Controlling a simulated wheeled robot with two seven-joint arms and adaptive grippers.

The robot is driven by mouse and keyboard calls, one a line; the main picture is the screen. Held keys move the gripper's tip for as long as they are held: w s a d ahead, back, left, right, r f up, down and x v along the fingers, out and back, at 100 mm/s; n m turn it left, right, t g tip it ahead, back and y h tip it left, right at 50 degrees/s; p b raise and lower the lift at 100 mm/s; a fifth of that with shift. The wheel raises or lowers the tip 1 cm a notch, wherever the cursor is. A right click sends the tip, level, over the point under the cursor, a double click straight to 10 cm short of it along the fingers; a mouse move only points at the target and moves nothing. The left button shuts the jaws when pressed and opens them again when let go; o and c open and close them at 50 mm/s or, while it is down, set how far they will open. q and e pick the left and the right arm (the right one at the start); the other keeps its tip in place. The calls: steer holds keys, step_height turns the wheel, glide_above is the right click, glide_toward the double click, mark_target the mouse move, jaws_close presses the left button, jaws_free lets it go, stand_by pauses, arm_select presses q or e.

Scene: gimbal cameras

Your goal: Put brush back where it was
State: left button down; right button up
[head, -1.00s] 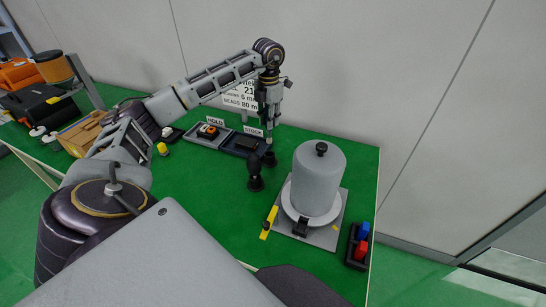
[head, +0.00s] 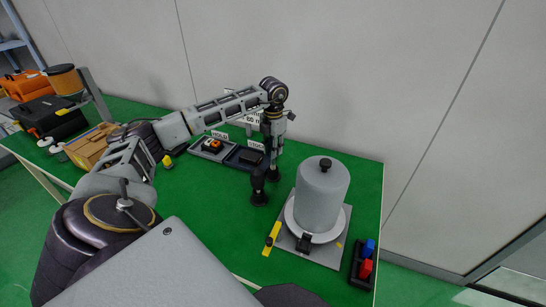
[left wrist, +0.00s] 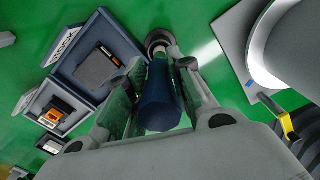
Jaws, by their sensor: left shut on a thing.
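My left gripper (head: 272,165) is shut on the brush, low over the green table. In the left wrist view the brush (left wrist: 160,100) is a dark blue cylinder between the two fingers. A black round-footed stand (head: 259,198) is right beside and below the fingers in the head view. A round grey-rimmed dark piece (left wrist: 158,40) shows at the brush's far end in the wrist view. I cannot tell whether the brush is in the stand or just over it. My right gripper is not in view.
The HOLD tray (head: 196,152) and STOCK tray (head: 231,160) lie behind. A grey lidded cylinder (head: 321,195) on a plate stands to the right, with a yellow strip (head: 270,240) before it. A black rack (head: 356,265) holds red and blue pieces. Green table is clear in front.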

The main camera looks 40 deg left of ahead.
arm_select(q)
steer(key=shift+f, duration=0.35)
step_height(320, 180, down, 2)
steer(key=shift+f, duration=0.5)
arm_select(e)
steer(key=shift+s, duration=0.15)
arm_select(q)
steer(key=shift+f, duration=0.1)
